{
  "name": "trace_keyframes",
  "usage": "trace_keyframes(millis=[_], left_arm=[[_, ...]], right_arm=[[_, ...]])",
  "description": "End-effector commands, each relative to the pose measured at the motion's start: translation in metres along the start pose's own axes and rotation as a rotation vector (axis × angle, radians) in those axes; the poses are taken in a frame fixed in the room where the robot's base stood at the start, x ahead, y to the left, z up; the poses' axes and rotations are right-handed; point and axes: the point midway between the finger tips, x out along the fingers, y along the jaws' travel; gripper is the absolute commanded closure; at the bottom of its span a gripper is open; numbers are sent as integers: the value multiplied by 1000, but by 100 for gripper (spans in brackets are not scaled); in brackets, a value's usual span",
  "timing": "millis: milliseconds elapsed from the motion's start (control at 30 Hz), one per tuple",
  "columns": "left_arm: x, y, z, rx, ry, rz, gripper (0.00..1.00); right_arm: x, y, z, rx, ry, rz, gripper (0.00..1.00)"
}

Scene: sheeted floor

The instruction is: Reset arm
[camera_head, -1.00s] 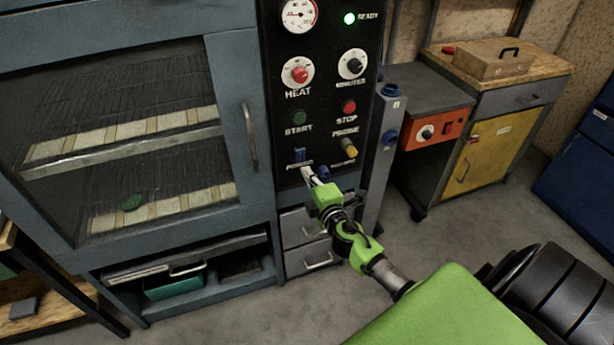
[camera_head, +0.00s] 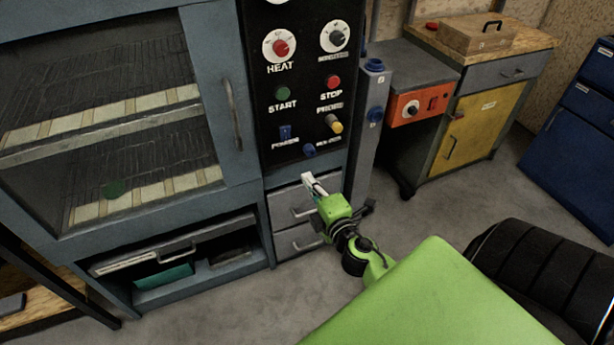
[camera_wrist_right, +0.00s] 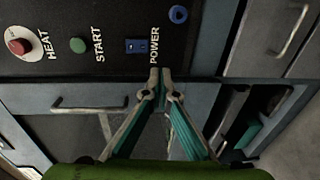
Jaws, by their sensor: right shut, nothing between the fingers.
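My right gripper (camera_head: 312,183) is shut and empty, its arm coming in from the lower right in the head view. Its tips lie below the black control panel (camera_head: 302,122), in front of the drawers, apart from the panel as far as I can tell. In the right wrist view the two fingertips (camera_wrist_right: 160,76) meet at the panel's lower edge in the picture, near the POWER label. The blue power switch (camera_head: 285,132) also shows in the wrist view (camera_wrist_right: 137,46). My left gripper is not in view.
A blue-grey oven cabinet with a glass door and handle (camera_head: 233,115) stands left. Two small drawers (camera_head: 290,200) sit under the panel. A side unit with an orange box (camera_head: 419,106) and a yellow-door cabinet (camera_head: 466,138) stand right. The floor between is clear.

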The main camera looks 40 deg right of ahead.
Motion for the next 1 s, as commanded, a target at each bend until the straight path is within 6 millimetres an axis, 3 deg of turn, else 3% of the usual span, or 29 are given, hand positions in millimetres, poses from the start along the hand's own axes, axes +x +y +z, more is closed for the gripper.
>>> trace_keyframes(millis=[433,567,667,767,867,1000], left_arm=[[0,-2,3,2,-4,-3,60],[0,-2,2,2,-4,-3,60],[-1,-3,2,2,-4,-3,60],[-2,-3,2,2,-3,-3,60],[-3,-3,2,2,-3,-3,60],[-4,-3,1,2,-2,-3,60]], right_arm=[[0,0,0,1,0,0,100],[0,-18,0,26,-3,-35,100],[-3,-63,1,92,-13,-123,100],[-14,-131,0,196,-36,-257,100],[-37,-206,-2,313,-76,-406,100],[-85,-302,-8,473,-155,-606,100]])
